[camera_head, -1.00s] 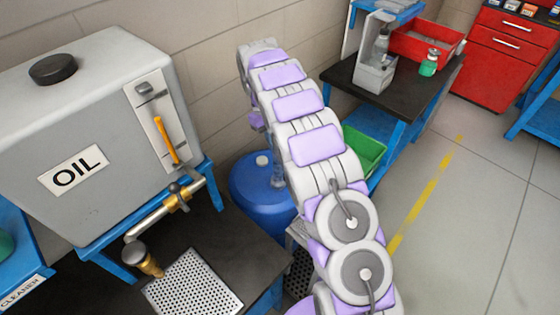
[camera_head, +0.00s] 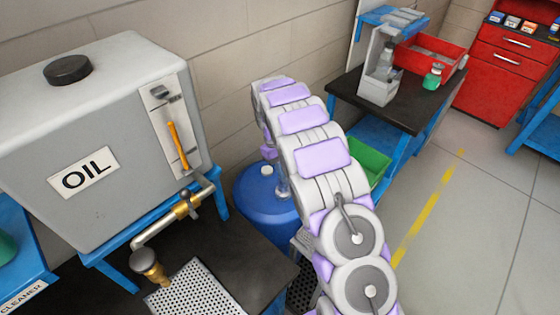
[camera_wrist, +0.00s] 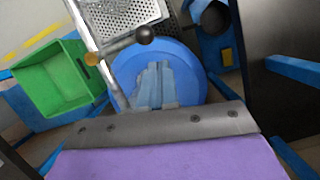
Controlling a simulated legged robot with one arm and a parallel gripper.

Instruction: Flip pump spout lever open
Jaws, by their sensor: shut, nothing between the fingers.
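The pump spout lever shows in the wrist view as a thin bar with a dark ball knob (camera_wrist: 145,35), joined to a brass fitting (camera_wrist: 92,58) on a grey pipe. It appears above the blue drum (camera_wrist: 195,65), which also shows in the head view (camera_head: 262,205). My gripper (camera_wrist: 155,68) is shut and empty, its fingers seen against the drum top. The knob lies just above the fingertips in the wrist view; a gap shows between them. In the head view my arm hides the gripper and the lever.
The grey oil tank (camera_head: 120,150) with a brass-valved pipe (camera_head: 187,205) stands left. A perforated tray (camera_head: 195,292) lies on the black bench below it. A green bin (camera_wrist: 55,78) is beside the drum. A black-topped bench (camera_head: 420,108) stands behind; open floor lies right.

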